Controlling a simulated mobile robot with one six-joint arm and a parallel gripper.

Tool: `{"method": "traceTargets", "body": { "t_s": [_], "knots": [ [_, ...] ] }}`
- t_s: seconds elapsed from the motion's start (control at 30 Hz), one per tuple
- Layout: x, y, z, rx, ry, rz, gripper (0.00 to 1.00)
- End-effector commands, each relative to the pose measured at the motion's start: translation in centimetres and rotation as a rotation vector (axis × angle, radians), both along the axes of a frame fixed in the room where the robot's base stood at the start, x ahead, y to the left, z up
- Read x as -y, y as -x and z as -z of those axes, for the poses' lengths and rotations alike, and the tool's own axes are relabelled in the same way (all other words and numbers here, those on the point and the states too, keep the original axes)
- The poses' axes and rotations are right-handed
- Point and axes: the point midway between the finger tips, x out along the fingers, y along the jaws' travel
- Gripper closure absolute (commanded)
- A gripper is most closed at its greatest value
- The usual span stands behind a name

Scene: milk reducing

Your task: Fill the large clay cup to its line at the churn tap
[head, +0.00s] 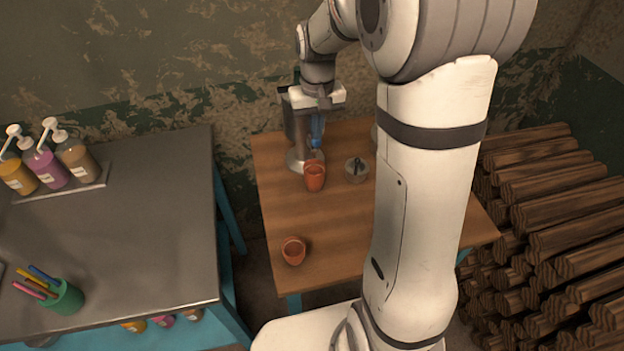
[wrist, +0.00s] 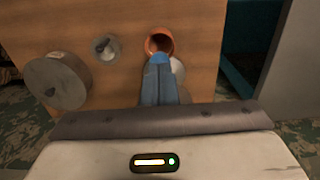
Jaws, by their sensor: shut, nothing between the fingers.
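The larger clay cup (head: 315,180) stands upright on the wooden table, in front of a grey metal body with a pale rounded foot (head: 296,160), apparently the churn. My gripper (head: 317,140) points down beside the churn, its blue fingers just behind and above the cup. In the wrist view the fingers (wrist: 158,62) are closed together and empty, and their tips overlap the near rim of the cup (wrist: 152,41). The tap, the fill line and the level in the cup cannot be made out. A smaller clay cup (head: 293,251) stands near the table's front left.
A small metal vessel (head: 356,170) stands right of the large cup. A grey round pot (wrist: 58,82) shows in the wrist view. Left is a metal bench (head: 130,240) with pump bottles (head: 45,165) and a green pen cup (head: 64,297). Stacked logs (head: 550,220) lie right.

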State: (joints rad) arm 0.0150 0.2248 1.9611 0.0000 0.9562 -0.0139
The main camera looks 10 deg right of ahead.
Motion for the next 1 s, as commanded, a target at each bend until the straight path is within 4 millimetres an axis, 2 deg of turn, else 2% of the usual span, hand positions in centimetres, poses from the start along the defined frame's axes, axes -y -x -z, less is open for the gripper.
{"method": "traceTargets", "body": {
  "t_s": [0.67,1.0],
  "knots": [
    [0.0,0.0,2.2,0.000,0.000,0.000,1.00],
    [0.0,0.0,2.0,0.000,0.000,0.000,1.00]
  ]
}}
